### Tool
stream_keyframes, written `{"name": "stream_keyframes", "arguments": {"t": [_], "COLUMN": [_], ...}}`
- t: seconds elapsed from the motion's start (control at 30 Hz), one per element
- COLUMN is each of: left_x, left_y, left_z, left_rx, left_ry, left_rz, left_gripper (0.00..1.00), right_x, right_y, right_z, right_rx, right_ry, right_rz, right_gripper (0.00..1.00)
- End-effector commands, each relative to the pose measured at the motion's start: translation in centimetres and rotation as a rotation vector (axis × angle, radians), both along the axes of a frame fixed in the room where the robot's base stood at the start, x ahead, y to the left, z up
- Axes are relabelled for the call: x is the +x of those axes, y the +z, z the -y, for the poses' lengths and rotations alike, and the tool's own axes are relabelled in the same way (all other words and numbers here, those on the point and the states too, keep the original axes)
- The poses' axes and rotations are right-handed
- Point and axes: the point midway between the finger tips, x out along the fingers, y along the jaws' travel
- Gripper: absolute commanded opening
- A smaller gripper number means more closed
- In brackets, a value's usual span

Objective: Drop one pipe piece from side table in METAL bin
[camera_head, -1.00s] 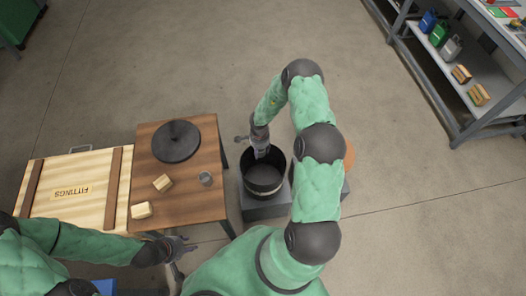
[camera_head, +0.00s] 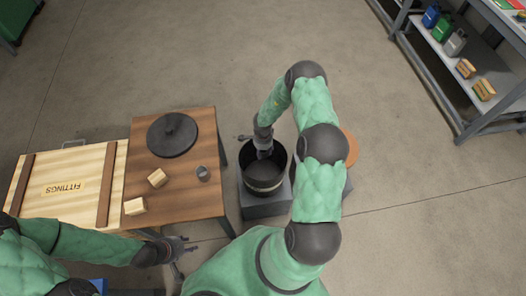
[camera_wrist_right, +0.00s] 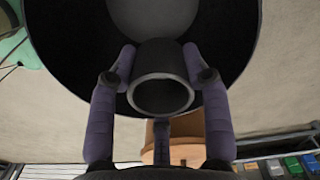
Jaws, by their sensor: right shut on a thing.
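A dark round metal bin (camera_head: 283,165) stands on a grey block right of the side table (camera_head: 182,208). My right gripper (camera_head: 264,152) is over its mouth. In the right wrist view, my right gripper (camera_wrist_right: 163,68) is shut on a short grey hollow pipe piece (camera_wrist_right: 163,112), with a finger on each side. The dark bin (camera_wrist_right: 70,60) lies behind the piece in that view. A second small grey cylinder (camera_head: 203,173), like a pipe piece, stands on the side table. My left gripper (camera_head: 186,256) is open and empty near the table's front edge.
The side table also holds a black disc with a knob (camera_head: 172,134) and two small wooden blocks (camera_head: 157,178). A wooden crate marked FITTINGS (camera_head: 62,210) adjoins it on the left. An orange-brown round thing (camera_head: 351,148) is partly hidden by my right arm. Shelving (camera_head: 465,90) stands far right.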

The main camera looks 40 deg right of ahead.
Motion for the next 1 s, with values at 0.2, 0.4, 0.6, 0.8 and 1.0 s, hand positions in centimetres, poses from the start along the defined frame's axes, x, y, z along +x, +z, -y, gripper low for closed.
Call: {"name": "stream_keyframes", "arguments": {"t": [0.2,0.4,0.6,0.8,1.0], "left_x": [0.0,0.01,0.02,0.02,0.03], "left_y": [-1.81,-1.82,-1.79,-1.8,-1.8], "left_z": [0.0,0.0,0.0,0.0,0.0], "left_rx": [0.0,0.0,0.0,0.0,0.0], "left_ry": [0.0,0.0,0.0,0.0,0.0], "left_rz": [0.0,0.0,0.0,0.0,0.001], "left_gripper": [0.4,0.4,0.4,0.4,0.4], "right_x": [0.06,0.06,0.05,0.04,0.04], "right_y": [-1.31,-1.26,-1.25,-1.27,-1.1], "right_z": [0.05,0.05,0.04,0.04,0.04], "right_rx": [-0.001,-0.001,-0.001,0.0,0.0], "right_ry": [0.0,0.001,0.0,0.0,0.001], "right_rz": [0.001,0.001,0.001,0.001,0.001], "right_gripper": [0.12,0.12,0.71,0.76,0.76]}}
